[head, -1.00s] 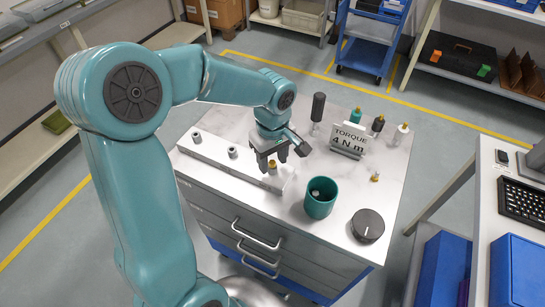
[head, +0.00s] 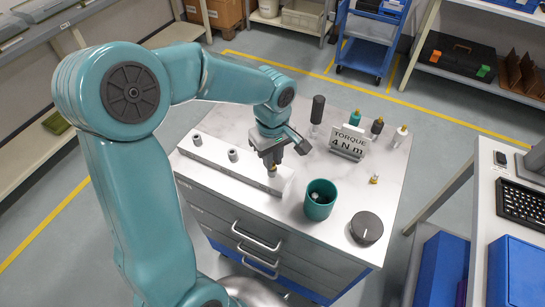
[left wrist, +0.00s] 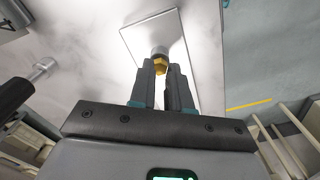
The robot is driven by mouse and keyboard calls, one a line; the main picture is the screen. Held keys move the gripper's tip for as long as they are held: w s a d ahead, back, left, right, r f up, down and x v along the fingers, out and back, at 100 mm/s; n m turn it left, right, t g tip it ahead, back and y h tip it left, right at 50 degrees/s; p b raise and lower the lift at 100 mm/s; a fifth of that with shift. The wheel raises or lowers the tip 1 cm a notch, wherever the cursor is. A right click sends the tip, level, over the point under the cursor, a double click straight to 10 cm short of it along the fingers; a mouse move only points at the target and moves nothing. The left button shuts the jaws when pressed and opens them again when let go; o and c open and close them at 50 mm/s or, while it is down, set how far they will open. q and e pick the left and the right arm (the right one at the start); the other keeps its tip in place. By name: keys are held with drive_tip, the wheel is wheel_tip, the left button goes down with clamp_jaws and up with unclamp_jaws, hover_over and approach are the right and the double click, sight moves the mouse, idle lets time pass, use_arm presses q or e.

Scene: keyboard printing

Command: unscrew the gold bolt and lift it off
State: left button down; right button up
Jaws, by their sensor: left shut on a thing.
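The gold bolt (head: 272,168) sits at the right end of the white bar on the cabinet top, over a grey stud. It also shows in the left wrist view (left wrist: 160,66), between the fingertips. My left gripper (head: 271,161) points down from above, its jaws shut on the gold bolt, which is partly hidden by the fingers. In the left wrist view a silvery cylindrical part shows just beyond the gold bolt. My right gripper is in neither view.
The white bar (head: 218,158) carries two more grey studs. A teal cup (head: 319,200), a black round knob (head: 367,226), a small gold-topped piece (head: 374,179), a torque sign (head: 348,142) and several bottles or drivers stand to the right. The worktop between them is clear.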

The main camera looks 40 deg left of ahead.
use_arm(q)
drive_tip(key=c, duration=1.9)
unclamp_jaws()
drive_tip(key=shift+d+r, duration=0.1)
drive_tip(key=shift+r, duration=0.3)
drive_tip(key=o, duration=0.5)
drive_tip(key=shift+f, duration=0.15)
wheel_tip(320, 180, up, 3)
drive_tip(key=shift+r+p, duration=0.1)
drive_tip(key=shift+p, duration=1.05)
drive_tip(key=shift+s, duration=0.1)
